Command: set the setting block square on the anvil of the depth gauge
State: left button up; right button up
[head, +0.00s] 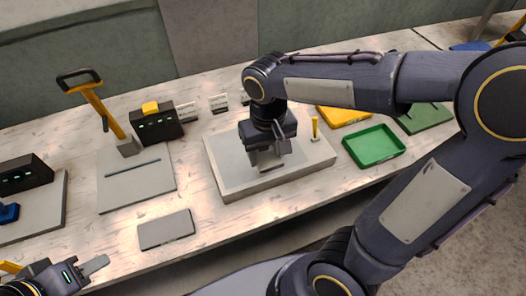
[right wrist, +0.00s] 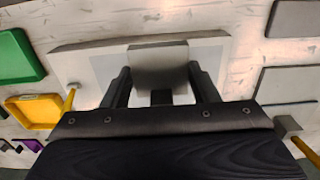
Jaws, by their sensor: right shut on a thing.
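My right gripper (head: 268,165) points down over the pale base plate (head: 230,182) at the middle of the table. It is shut on a grey block, which I take for the setting block (right wrist: 158,68); in the right wrist view the block lies between the two dark fingers. I cannot tell whether its underside touches the plate. The anvil is not clearly seen and may be hidden by the block and gripper. A yellow upright pin (head: 315,127) stands at the plate's right side. My left gripper (head: 95,266) is at the lower left, away from the plate; its opening is unclear.
A green tray (head: 374,146) and a yellow tray (head: 343,117) lie right of the plate. A yellow-handled lever press (head: 98,108) and a black box with a yellow top (head: 156,124) stand left. A flat grey plate (head: 166,229) lies near the front edge.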

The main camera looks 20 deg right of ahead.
aim_at(264, 150)
jog(key=w+f, duration=0.1)
jog(key=w+d+f, duration=0.1)
jog(key=w+f, duration=0.2)
jog(key=f, duration=0.1)
jog(key=shift+w+d+f, duration=0.2)
jog(key=shift+w+d, duration=0.05)
jog(key=f, duration=0.3)
jog(key=shift+w+f, duration=0.25)
jog(key=shift+f, duration=0.1)
jog(key=shift+f, duration=0.15)
jog(key=o, duration=1.2)
